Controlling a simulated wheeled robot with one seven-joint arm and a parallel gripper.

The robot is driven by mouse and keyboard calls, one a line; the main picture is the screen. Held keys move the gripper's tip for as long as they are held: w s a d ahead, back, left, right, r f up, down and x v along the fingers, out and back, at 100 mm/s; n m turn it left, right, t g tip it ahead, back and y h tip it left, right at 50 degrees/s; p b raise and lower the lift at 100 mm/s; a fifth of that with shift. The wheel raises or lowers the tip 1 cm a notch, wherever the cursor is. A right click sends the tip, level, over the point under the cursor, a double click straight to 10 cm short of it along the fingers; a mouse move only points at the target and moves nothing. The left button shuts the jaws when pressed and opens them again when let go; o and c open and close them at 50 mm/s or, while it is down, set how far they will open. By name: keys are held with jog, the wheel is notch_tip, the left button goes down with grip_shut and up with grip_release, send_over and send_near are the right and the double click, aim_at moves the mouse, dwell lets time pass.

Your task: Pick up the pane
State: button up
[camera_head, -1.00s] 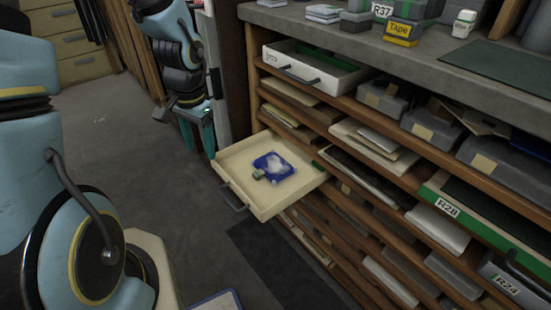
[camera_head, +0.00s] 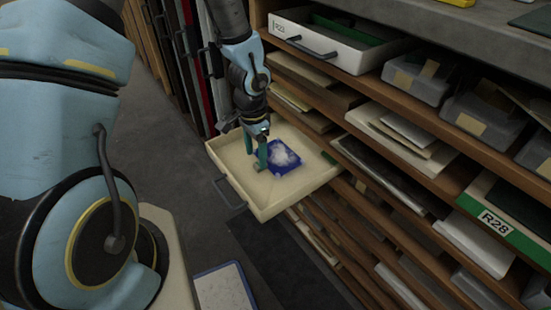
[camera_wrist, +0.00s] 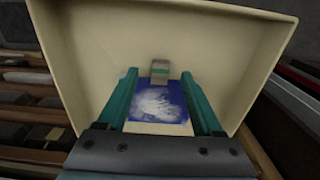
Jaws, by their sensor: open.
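The pane (camera_head: 282,157) is a blue sheet with a white painted patch, lying in the open cream drawer (camera_head: 237,176). A small grey-green block sits at one edge of the pane; it shows in the wrist view (camera_wrist: 160,70). My gripper (camera_head: 256,160) points down over the drawer at the pane's left side. In the wrist view the teal fingers are apart, with the pane (camera_wrist: 158,103) between them in the picture. The gripper is open and holds nothing. I cannot tell whether the fingertips touch the pane or the drawer floor.
A white drawer (camera_head: 325,52) stands open above, at the upper shelf. Wooden shelves with grey boxes and flat stacks fill the right. A green-edged tray labelled R28 (camera_head: 490,222) sticks out there. A white board with a blue edge (camera_head: 222,288) is at the bottom.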

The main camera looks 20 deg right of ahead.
aim_at(257, 165)
notch_tip(257, 165, down, 4)
jog(key=shift+d+r, duration=0.1)
jog(key=shift+r, duration=0.05)
grip_shut()
dwell(0.5)
dwell(0.3)
